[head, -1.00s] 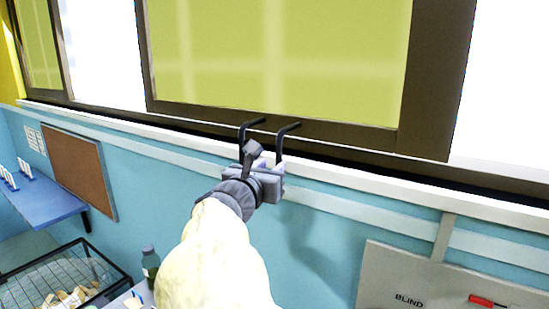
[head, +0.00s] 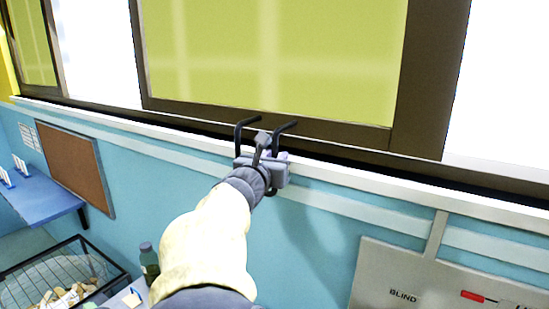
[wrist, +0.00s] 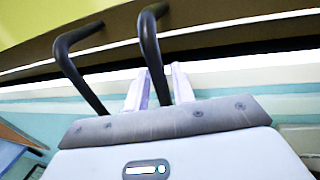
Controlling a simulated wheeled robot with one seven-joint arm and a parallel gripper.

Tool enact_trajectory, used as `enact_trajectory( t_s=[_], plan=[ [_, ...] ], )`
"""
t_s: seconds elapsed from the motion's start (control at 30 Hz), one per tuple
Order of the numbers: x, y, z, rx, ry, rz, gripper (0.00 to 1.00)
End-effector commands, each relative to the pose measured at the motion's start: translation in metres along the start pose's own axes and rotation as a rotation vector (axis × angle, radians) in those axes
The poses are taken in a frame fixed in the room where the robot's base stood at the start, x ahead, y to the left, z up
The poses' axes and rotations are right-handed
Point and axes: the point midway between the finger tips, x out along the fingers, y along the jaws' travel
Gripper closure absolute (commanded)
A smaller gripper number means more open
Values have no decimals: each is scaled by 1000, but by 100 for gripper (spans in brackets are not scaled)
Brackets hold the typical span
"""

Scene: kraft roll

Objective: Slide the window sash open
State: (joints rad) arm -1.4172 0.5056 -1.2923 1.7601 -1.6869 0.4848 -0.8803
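The window sash (head: 270,60) has a dark brown frame around a yellow-green pane. A black handle (head: 282,128) with two bent legs sticks out from its bottom rail. My gripper (head: 277,153) is at the lower end of the handle, below the rail. In the wrist view, the pale fingers of my gripper (wrist: 160,88) are close together, one on each side of the handle's right leg (wrist: 150,48), with little gap showing. The left leg is outside the fingers. The handle's lower end is hidden by my gripper's body.
A white sill (head: 400,186) runs below the sash. A grey panel marked BLIND (head: 400,270) with a red slider is at lower right. A corkboard (head: 75,168), a blue shelf (head: 40,200), a wire basket (head: 60,280) and a bottle (head: 149,262) are at left.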

Motion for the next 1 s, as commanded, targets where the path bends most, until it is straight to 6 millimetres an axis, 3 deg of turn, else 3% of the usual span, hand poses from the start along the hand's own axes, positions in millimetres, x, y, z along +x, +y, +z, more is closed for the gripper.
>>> enact_trajectory(
  t_s=[0.03, 0.1, 1.0],
  plan=[
    [0, 0, 0, 0, 0, 0, 86],
    [0, 0, 0, 0, 0, 0, 100],
    [0, 0, 0, 0, 0, 1, 100]
  ],
)
